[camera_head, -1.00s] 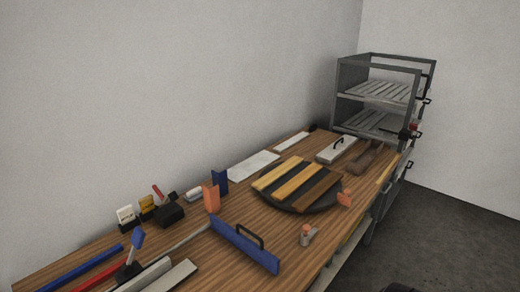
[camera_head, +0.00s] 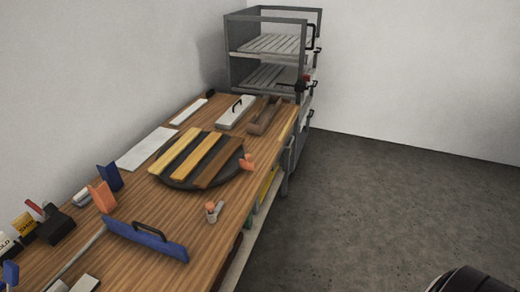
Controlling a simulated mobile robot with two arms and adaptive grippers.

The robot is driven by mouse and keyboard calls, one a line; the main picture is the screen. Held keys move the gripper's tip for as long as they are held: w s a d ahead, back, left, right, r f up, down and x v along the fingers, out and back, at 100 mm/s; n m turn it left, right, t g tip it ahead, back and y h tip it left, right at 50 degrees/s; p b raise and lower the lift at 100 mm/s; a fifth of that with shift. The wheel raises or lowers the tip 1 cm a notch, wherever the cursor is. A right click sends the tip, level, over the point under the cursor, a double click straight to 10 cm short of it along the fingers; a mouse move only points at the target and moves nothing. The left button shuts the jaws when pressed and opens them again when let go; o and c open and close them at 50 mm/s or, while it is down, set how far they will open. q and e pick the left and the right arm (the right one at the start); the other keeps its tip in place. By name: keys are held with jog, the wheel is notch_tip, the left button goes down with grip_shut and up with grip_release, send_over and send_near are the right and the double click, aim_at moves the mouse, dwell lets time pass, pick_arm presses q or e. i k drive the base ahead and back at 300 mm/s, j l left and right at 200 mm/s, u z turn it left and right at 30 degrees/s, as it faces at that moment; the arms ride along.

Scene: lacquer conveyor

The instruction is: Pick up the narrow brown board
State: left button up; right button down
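The narrow brown board (camera_head: 219,163) lies on a round black turntable (camera_head: 178,184) on the wooden bench. It is the rightmost and darkest of three boards lying side by side. A tan board (camera_head: 196,156) lies in the middle and a lighter yellow board (camera_head: 173,152) on the left, with dark gaps between them. No gripper can be made out. A dark rounded shape at the bottom right corner may be part of my body.
A blue guide with a black handle (camera_head: 146,239) and a small orange-capped item (camera_head: 213,212) stand on the near bench (camera_head: 118,212). A white block with a handle (camera_head: 235,113) and a grey shelf rack (camera_head: 270,48) are behind. Open floor (camera_head: 385,190) lies right.

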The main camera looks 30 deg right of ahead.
aim_at(204, 180)
jog(key=i+z, duration=0.1)
jog(key=z, duration=0.6)
jog(key=i+l, duration=0.45)
jog(key=l, duration=0.15)
jog(key=i+l, duration=0.4)
jog(key=l, duration=0.2)
jog(key=i+l, duration=0.45)
jog(key=l, duration=0.15)
jog(key=i+l+u, duration=0.15)
jog(key=u, duration=0.15)
jog(key=i+l+u, duration=0.1)
jog(key=l+u, duration=0.15)
jog(key=l, duration=0.15)
jog(key=i+l+u, duration=0.1)
jog(key=l+u, duration=0.2)
jog(key=i+l+u, duration=0.1)
jog(key=l+u, duration=0.2)
